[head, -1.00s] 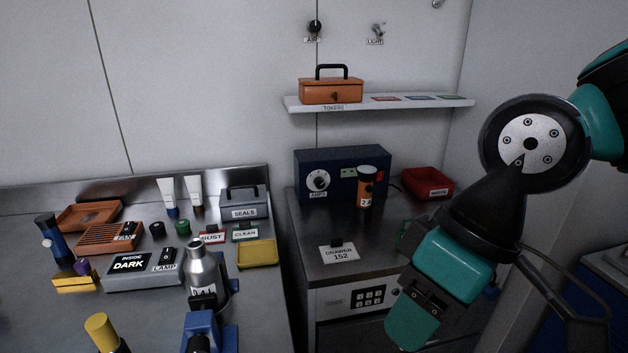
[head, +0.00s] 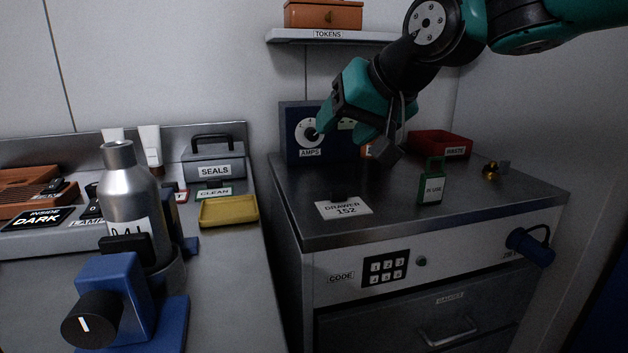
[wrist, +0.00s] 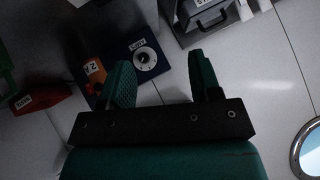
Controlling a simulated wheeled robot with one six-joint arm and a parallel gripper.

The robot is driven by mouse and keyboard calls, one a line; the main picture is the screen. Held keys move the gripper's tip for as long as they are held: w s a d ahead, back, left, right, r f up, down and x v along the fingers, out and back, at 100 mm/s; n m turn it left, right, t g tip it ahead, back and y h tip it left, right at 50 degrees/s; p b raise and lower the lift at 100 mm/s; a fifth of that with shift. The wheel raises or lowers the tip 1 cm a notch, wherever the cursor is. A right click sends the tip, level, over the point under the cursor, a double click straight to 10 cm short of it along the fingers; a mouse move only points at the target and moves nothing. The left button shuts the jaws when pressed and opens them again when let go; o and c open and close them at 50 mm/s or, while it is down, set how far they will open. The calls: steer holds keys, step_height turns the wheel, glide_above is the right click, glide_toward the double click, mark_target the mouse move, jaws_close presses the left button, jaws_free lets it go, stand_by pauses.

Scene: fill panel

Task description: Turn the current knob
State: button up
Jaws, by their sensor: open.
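The current knob (head: 310,134), labelled AMPS, is a dark knob on a white dial on the front of a dark blue box (head: 297,110) at the back of the drawer cabinet. Whether a finger touches the knob I cannot tell.
An orange container (wrist: 95,72) stands beside the box, close to one finger. A red tray (head: 440,141), a green IN USE tag (head: 432,185) and a DRAWER 152 card (head: 343,208) are on the cabinet top. The TOKENS shelf (head: 345,38) hangs above. The cabinet top's middle is clear.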

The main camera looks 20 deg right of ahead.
steer(key=w+d+f+m+t+h+b, duration=0.1)
steer(key=w+d+f+m+t+b, duration=0.3)
steer(key=w+b, duration=0.6)
steer(key=m+t+b, duration=0.1)
steer(key=t+b, duration=0.1)
steer(key=b, duration=0.2)
glide_toward(314, 135)
steer(key=shift+h, duration=0.3)
steer(key=x, duration=0.9)
steer(key=shift+w+a, duration=0.1)
steer(key=shift+a, duration=0.1)
steer(key=c, duration=0.9)
